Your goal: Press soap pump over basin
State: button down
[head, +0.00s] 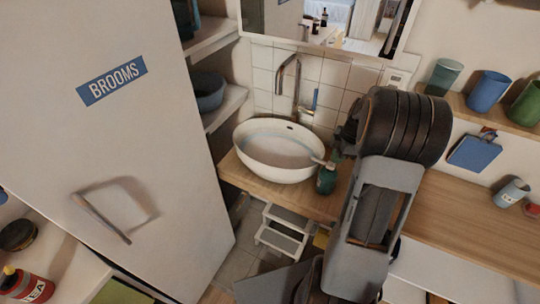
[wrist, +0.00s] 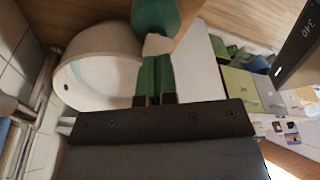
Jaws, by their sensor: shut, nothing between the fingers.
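The white oval basin (head: 262,160) sits on the wooden counter. The green soap bottle (head: 326,180) stands beside its right rim, with a pale nozzle pointing toward the basin. In the wrist view the bottle (wrist: 155,15) is at the top edge, partly cut off, with its pale pump head (wrist: 157,44) facing my gripper and the basin (wrist: 98,65) to the left. My gripper (wrist: 156,62) is shut and empty, its green fingers side by side, tips right at the pump head. I cannot tell if they touch it. In the head view my arm hides most of the gripper.
A tap (head: 296,85) rises behind the basin, below a mirror. A tall cabinet door labelled BROOMS (head: 135,130) stands at left. A small step stool (head: 283,230) is below the counter. Cups (head: 487,92) line the right shelf. The counter's right part is mostly clear.

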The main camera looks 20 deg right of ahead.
aim_at(334, 165)
jog(key=shift+f+b, duration=1.25)
jog(key=shift+f, duration=0.3)
jog(key=shift+r, duration=0.2)
jog(key=shift+r+p, duration=1)
jog(key=shift+r, duration=0.5)
jog(key=shift+r, duration=0.1)
notch_tip(334, 165, up, 6)
jog(key=p, duration=0.3)
jog(key=shift+p, duration=0.3)
